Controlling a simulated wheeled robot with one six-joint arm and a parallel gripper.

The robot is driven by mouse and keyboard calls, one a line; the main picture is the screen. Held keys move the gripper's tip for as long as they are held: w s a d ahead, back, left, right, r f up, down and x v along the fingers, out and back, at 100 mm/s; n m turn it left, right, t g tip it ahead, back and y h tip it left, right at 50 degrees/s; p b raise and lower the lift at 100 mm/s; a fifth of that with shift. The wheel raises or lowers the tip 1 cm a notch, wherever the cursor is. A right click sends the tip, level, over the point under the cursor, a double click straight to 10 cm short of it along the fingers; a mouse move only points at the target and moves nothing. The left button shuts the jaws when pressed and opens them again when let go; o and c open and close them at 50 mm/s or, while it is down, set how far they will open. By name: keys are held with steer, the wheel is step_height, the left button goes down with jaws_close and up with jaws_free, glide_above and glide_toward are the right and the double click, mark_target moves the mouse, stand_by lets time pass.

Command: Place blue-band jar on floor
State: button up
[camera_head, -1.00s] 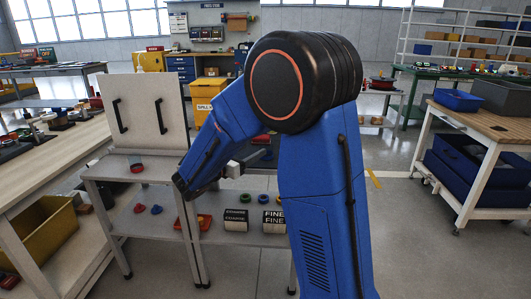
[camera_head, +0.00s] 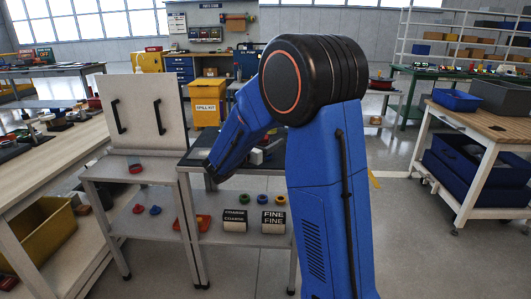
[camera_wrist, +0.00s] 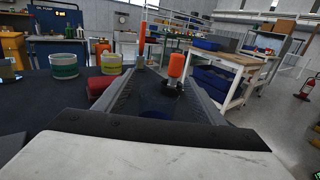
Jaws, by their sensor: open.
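My gripper (camera_wrist: 158,78) is open in the wrist view, its two dark fingers reaching forward low over a dark worktop (camera_wrist: 35,105). A dark blue patch (camera_wrist: 157,113) shows low between the fingers; I cannot tell whether it is the blue-band jar. A pale jar with a green band (camera_wrist: 64,67) and another with a yellowish-green band (camera_wrist: 111,64) stand to the left, apart from the fingers. No blue band is clearly readable. In the head view, my arm hides much of the gripper and worktop.
A red object (camera_wrist: 99,86) lies beside the left finger. An orange item with a dark base (camera_wrist: 176,67) shows near the right fingertip. In the head view, COARSE (camera_head: 235,220) and FINE (camera_head: 273,222) boxes sit on the lower shelf. Floor (camera_head: 400,235) is open at right.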

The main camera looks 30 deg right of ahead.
steer(key=shift+x, duration=1)
steer(key=shift+c, duration=0.7)
steer(key=c, duration=1.1)
